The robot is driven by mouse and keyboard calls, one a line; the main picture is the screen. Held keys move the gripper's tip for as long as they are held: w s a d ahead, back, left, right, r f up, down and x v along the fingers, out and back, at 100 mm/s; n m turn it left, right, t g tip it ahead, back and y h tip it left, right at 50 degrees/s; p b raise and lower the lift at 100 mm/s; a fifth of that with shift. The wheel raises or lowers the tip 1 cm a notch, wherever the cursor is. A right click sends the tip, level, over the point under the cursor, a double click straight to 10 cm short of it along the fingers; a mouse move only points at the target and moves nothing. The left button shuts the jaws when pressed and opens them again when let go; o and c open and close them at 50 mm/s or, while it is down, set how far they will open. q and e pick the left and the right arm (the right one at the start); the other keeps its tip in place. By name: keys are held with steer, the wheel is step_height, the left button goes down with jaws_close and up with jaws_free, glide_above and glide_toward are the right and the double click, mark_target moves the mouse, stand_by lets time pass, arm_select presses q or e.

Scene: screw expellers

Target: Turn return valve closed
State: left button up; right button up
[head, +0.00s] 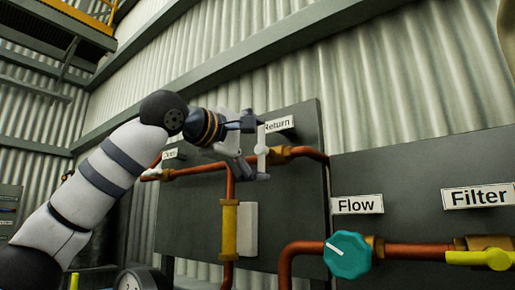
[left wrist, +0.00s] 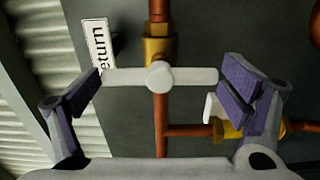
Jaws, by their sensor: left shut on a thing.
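The return valve has a white bar handle (head: 262,150) on a brass body (head: 279,155), under the "Return" label (head: 279,124). The handle also shows in the left wrist view (left wrist: 190,77), where it lies across the line of the copper pipe. My left gripper (head: 255,152) is at the handle. In the left wrist view my gripper (left wrist: 160,82) has its purple-padded fingers at the two ends of the bar, shut on it lengthwise. The fingers partly hide the valve in the head view. My right gripper is not in view.
A teal knob (head: 347,255) sits under the "Flow" label (head: 358,204). A yellow handle (head: 480,257) is under the "Filter" label (head: 478,196). A white-handled valve (head: 153,175) is left of my gripper. Copper pipes (head: 312,246) stand out from the dark panels.

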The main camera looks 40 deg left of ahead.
arm_select(q)
steer(key=o, duration=0.9)
steer(key=shift+c, duration=0.2)
steer(key=s+d, duration=0.1)
steer(key=s, duration=1.1)
steer(key=shift+d, duration=0.2)
